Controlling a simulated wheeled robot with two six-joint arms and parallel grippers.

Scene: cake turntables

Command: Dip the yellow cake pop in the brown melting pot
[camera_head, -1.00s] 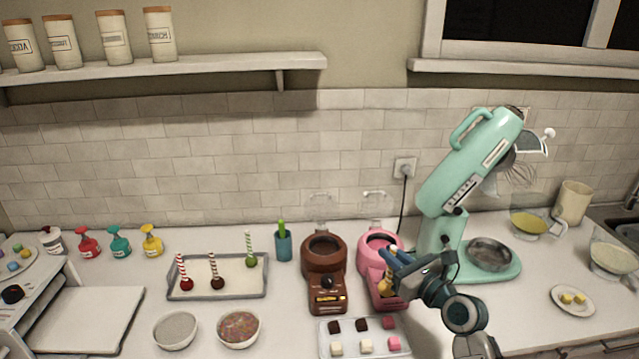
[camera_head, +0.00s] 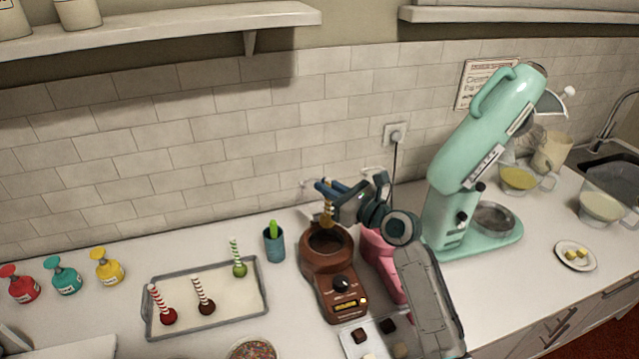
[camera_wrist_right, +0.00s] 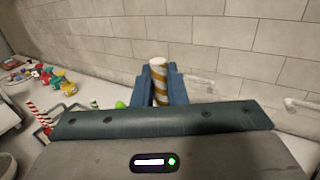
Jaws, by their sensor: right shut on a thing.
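The brown melting pot (camera_head: 316,285) stands on the counter, its round opening facing up. My right gripper (camera_head: 328,190) is above the back of that opening, shut on the yellow cake pop (camera_head: 327,212). The pop's gold-and-white striped stick (camera_wrist_right: 158,72) stands up between the blue fingers in the right wrist view, where the gripper (camera_wrist_right: 160,90) also shows. In the head view the pop hangs down at the pot's rear rim; I cannot tell whether its lower end is inside. My left gripper is out of view.
The pink melting pot (camera_head: 390,277) stands close on the right, partly behind my right arm. The mint stand mixer (camera_head: 470,160) is further right. A blue cup (camera_head: 274,246) and a tray (camera_head: 252,316) with three cake pops are on the left. Sweets lie in front.

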